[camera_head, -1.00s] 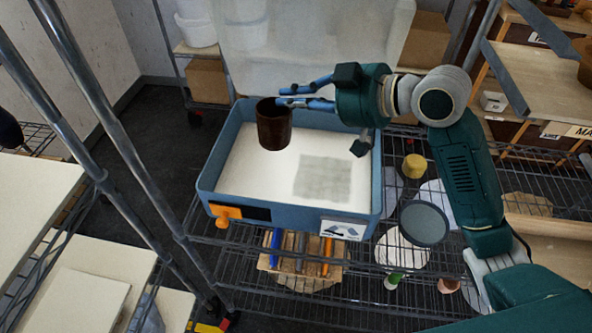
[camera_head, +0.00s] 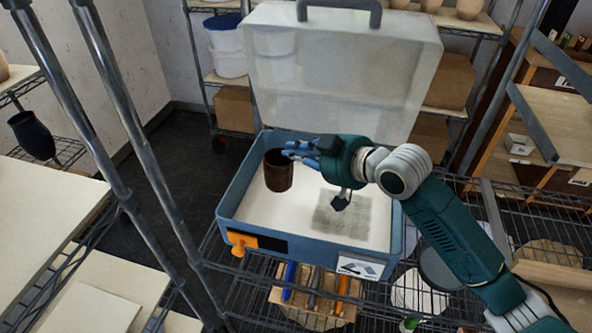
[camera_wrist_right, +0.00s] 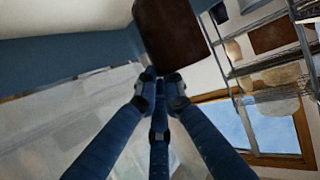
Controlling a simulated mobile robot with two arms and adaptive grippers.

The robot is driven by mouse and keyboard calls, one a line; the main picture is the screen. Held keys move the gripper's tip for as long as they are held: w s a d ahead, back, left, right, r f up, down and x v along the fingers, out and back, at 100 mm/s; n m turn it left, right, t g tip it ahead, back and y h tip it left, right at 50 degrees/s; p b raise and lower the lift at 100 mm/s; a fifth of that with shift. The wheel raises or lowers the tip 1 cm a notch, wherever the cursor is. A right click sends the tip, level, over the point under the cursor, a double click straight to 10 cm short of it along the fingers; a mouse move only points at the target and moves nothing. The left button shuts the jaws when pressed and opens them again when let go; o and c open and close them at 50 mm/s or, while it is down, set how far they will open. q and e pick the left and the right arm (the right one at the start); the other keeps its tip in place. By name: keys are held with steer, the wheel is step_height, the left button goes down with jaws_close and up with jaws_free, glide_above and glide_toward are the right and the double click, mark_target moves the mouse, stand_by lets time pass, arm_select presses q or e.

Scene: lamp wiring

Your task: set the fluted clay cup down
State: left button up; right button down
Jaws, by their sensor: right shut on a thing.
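The fluted clay cup (camera_head: 278,172) is dark brown and upright in the head view, held over the left part of the blue bin (camera_head: 227,200). My right gripper (camera_head: 290,152) is shut on the cup at its right side, near the rim. In the right wrist view the cup (camera_wrist_right: 172,35) shows at the top, beyond the blue fingers (camera_wrist_right: 157,75) that meet at it. I cannot tell whether the cup's base touches the bin's pale floor (camera_head: 300,210). My left gripper is not in view.
A grey mesh patch (camera_head: 343,212) lies on the bin floor to the right of the cup. The bin's translucent lid (camera_head: 345,70) stands raised behind it. An orange latch (camera_head: 238,243) sits on the front wall. Metal rack posts (camera_head: 110,130) stand at left.

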steer(key=shift+f, duration=3.05)
steer(key=c, duration=1.8)
jaws_free()
steer(key=shift+f, duration=0.15)
steer(key=shift+c, duration=0.2)
steer(key=shift+s+d+r, duration=0.2)
steer(key=shift+d, duration=0.05)
steer(key=b+v, duration=0.1)
steer(key=v, duration=1)
steer(key=shift+s+r, duration=0.15)
steer(key=shift+s, duration=0.05)
